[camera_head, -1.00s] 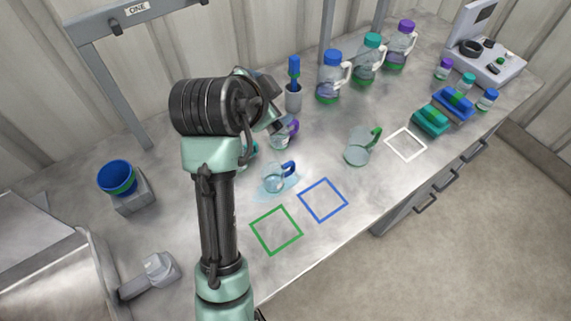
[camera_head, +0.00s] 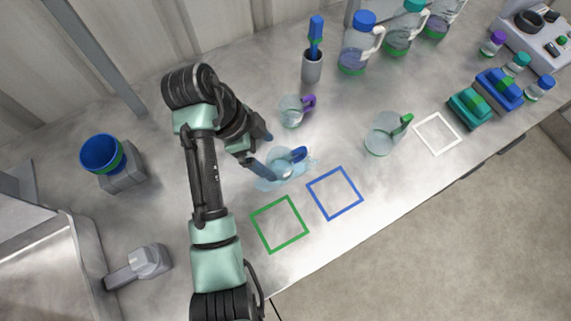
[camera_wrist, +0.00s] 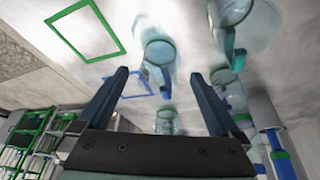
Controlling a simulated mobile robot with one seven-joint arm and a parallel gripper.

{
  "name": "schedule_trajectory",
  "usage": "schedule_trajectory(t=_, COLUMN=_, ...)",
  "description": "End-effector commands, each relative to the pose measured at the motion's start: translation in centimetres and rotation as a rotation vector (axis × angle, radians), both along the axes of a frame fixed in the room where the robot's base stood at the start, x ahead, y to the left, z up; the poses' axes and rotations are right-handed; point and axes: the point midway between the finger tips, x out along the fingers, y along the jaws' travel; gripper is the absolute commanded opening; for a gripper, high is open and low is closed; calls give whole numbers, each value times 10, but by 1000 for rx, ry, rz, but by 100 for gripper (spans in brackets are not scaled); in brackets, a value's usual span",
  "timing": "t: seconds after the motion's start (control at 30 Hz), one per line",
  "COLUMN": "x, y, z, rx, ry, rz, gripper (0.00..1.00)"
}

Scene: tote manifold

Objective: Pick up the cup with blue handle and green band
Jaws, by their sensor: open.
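The blue-handled cup (camera_head: 272,168) is clear glass and stands in a pale bluish patch on the metal bench; its band colour is hard to make out. My gripper (camera_head: 264,151) is open, its fingers low and close to this cup on the left, partly covering it. In the wrist view the same cup (camera_wrist: 158,48) appears ahead of the open fingers, roughly centred between them, with its blue handle to the lower side. The gripper also shows there (camera_wrist: 160,75), with nothing held.
A purple-handled cup (camera_head: 291,111) stands behind, a green-handled cup (camera_head: 382,138) to the right. A teal-handled cup (camera_wrist: 230,12) shows in the wrist view. Green (camera_head: 254,219), blue (camera_head: 313,192) and white (camera_head: 419,137) square outlines lie in front and right. Bottles stand at the back.

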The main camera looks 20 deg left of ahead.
Motion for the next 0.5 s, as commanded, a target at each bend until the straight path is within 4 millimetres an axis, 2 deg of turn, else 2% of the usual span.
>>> schedule_trajectory(t=0.23, x=0, y=-6, z=-13, rx=-2, ry=2, rz=0, gripper=100)
schedule_trajectory(t=0.5, x=2, y=-19, z=-49, rx=0, ry=2, rz=-1, gripper=100)
